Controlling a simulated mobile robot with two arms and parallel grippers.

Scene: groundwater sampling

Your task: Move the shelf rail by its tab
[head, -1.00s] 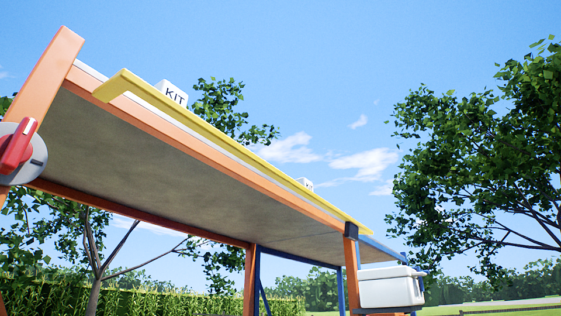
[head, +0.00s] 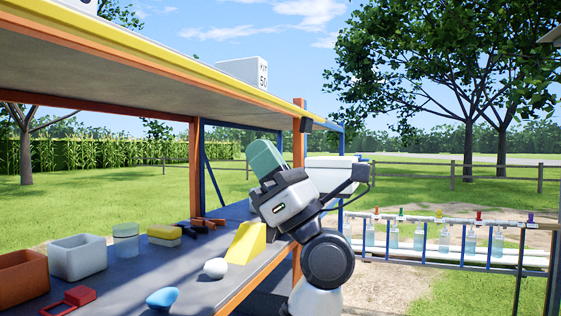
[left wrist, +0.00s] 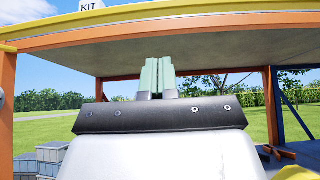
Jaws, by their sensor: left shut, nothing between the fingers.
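The yellow shelf rail (head: 200,60) runs along the front edge of the upper shelf in the head view. It also crosses the top of the left wrist view (left wrist: 170,12). The rail's tab end is out of the head view, and I cannot make out the tab in the left wrist view. My left gripper (head: 262,155) has pale green fingers, pointing up, below the upper shelf's level in the picture. Its fingers (left wrist: 157,76) are shut with nothing between them, apart from the rail. My right gripper is not in view.
White KIT boxes (head: 245,71) stand on the upper shelf. The lower shelf (head: 125,275) holds bins, a yellow wedge (head: 246,243), a white ball (head: 215,268), a blue object (head: 162,298) and other items. An orange post (head: 297,160) stands behind my gripper. A bottle rack (head: 450,243) is at right.

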